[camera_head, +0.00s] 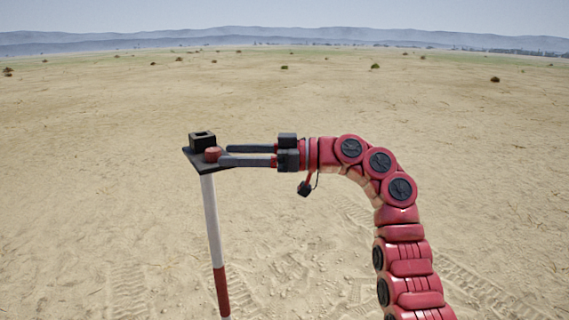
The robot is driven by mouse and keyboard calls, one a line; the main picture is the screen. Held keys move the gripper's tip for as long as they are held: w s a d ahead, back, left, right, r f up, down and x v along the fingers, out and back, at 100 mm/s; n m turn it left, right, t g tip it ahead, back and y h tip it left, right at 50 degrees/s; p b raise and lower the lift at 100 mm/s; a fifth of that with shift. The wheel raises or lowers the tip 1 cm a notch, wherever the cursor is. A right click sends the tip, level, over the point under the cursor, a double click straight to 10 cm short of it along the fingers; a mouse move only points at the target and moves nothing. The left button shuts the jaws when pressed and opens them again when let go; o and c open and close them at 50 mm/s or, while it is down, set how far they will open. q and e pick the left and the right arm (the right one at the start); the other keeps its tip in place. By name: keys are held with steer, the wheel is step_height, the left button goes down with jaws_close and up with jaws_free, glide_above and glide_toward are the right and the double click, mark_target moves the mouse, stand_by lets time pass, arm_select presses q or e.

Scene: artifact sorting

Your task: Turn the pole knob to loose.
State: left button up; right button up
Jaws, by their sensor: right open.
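A pole (213,235) with white and red bands stands upright left of centre in the head view. A flat dark plate (195,158) sits on its top. On the plate are a small red-brown round knob (212,154) and a black square block with an opening (202,139) behind it. My right gripper (224,155) comes in level from the right, its two long grey fingers apart and its tips at the plate's right edge, close by the knob. I cannot tell whether a fingertip touches the knob. My left gripper is not in view.
Open sandy ground (100,200) lies all around, with wheel tracks at the lower right and lower middle. Small shrubs (375,66) and low hills are far off. No other obstacle stands near the pole.

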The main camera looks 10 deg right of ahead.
steer(key=b+v, duration=0.4)
steer(key=v, duration=0.8)
steer(key=shift+d, duration=0.3)
